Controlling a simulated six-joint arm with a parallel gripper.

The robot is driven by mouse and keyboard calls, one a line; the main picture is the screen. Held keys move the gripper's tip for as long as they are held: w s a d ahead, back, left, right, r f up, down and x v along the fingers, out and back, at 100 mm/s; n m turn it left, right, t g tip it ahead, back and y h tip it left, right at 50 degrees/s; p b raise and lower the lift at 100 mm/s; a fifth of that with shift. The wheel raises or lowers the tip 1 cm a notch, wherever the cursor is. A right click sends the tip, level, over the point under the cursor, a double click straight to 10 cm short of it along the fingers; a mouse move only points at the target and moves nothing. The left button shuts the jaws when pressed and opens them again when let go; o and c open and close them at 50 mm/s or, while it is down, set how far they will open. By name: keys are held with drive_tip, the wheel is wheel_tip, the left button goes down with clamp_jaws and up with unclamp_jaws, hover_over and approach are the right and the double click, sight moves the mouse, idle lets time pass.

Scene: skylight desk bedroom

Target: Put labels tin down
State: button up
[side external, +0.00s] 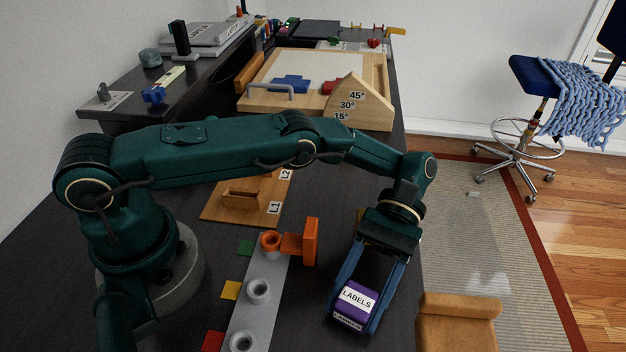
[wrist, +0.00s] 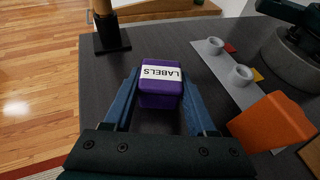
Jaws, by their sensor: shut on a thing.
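The labels tin (side external: 354,302) is a small purple box with a white band reading LABELS. It sits between the blue fingers of my gripper (side external: 357,308), near the right edge of the dark desk (side external: 290,335) in the side view. The wrist view shows the tin (wrist: 160,84) between both fingertips, with my gripper (wrist: 158,90) shut on it. The tin looks roughly level and low over the desk. I cannot tell whether its base touches the surface.
An orange block-like piece (side external: 310,241) stands left of my gripper, beside a grey strip (side external: 262,270) with round sockets. A tan object (side external: 457,318) stands right of the tin. A wooden board (side external: 245,196) lies behind. Bare desk surrounds the tin.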

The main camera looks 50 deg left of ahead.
sight(358, 294)
drive_tip(key=shift+f, duration=0.5)
drive_tip(key=o, duration=1.5)
drive_tip(key=shift+c, duration=0.2)
drive_tip(key=shift+r, duration=0.1)
wheel_tip(358, 294, up, 9)
drive_tip(key=shift+a+f, duration=0.1)
drive_tip(key=shift+f, duration=0.1)
drive_tip(key=w+a+r+n+t+h, duration=0.4)
drive_tip(key=a+r+n+t, duration=0.2)
drive_tip(key=a, duration=0.3)
drive_tip(key=w+a+r+n+t+h, duration=0.4)
drive_tip(key=a+r+n+t, duration=0.3)
drive_tip(key=a+n+t, duration=0.1)
drive_tip(key=shift+a+r+n+t, duration=0.2)
drive_tip(key=shift+a+n+t, duration=0.2)
drive_tip(key=shift+a+n, duration=0.45)
